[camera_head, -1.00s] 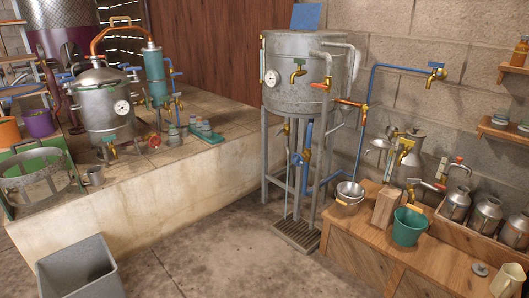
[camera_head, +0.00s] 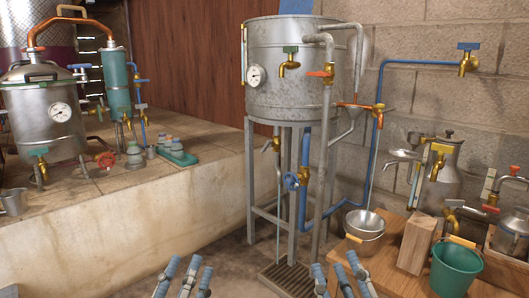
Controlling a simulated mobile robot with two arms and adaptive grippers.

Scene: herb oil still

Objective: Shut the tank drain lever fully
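The grey metal tank (camera_head: 290,95) stands on a tall metal frame in the middle. Below its bottom hangs a small tap (camera_head: 273,144) on a thin downpipe. A blue handwheel (camera_head: 292,181) sits beside a brass fitting. An orange lever (camera_head: 319,73) lies roughly level across the grey side pipe, and a green-handled brass tap (camera_head: 289,59) is on the tank front. I cannot tell which of these is the drain lever. My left gripper (camera_head: 186,276) and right gripper (camera_head: 339,280) show at the bottom edge, fingers spread and empty, well below the tank and touching nothing visible.
A floor grate (camera_head: 288,279) lies under the tank. A raised masonry ledge (camera_head: 130,225) with the still is at left. A blue pipe (camera_head: 374,135) runs along the wall.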

